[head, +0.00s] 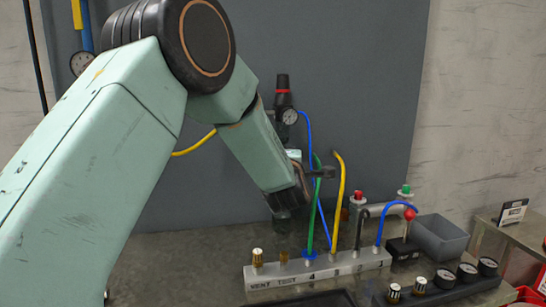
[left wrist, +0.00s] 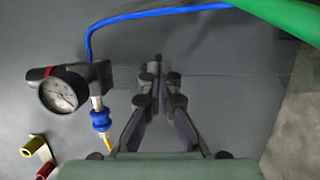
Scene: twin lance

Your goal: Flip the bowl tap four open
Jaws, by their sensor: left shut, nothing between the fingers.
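My left gripper shows in the left wrist view (left wrist: 157,72), its dark fingers shut together and empty in front of the grey panel. My right gripper is in neither view.
A grey manifold (head: 330,268) on the bench is marked "VENT TEST 4". Green (head: 311,230), yellow (head: 338,205) and blue hoses rise close to my wrist. A red-knobbed lever (head: 409,214), a grey bin (head: 440,236) and several gauges stand on the right.

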